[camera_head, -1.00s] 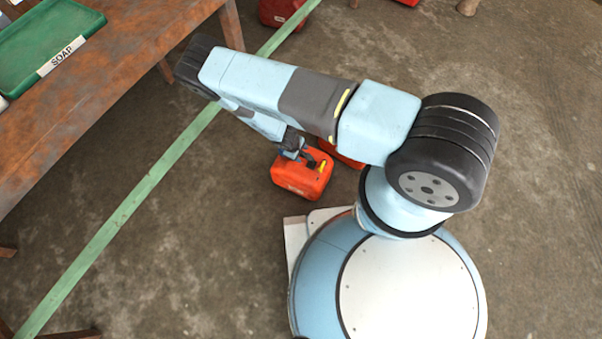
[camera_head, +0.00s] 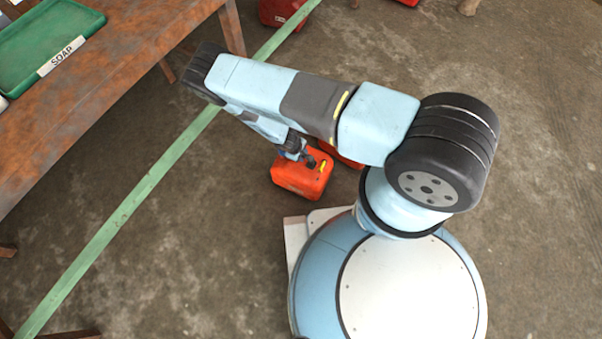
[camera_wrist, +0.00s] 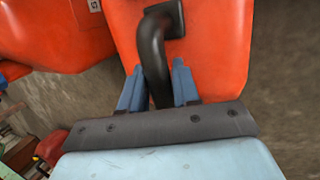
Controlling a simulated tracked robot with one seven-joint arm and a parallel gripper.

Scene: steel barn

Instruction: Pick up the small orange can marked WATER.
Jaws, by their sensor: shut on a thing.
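A small orange can (camera_head: 300,178) with a yellow part and a black handle stands on the concrete floor, left of my base. Its marking cannot be read here. My gripper (camera_head: 305,155) is at the top of this can. In the wrist view my gripper (camera_wrist: 157,88) has its two blue fingers on either side of the black handle (camera_wrist: 152,50) of the orange can (camera_wrist: 215,60), shut on it. A second orange-red can (camera_head: 345,159) is beside it, mostly hidden behind my arm; it also shows in the wrist view (camera_wrist: 50,35).
A rusty table (camera_head: 120,75) with a green tray (camera_head: 25,75) labelled SOAP stands at the left. A green strip (camera_head: 140,190) runs across the floor between table and can. Another red can (camera_head: 283,12) is at the top. Floor below the can is clear.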

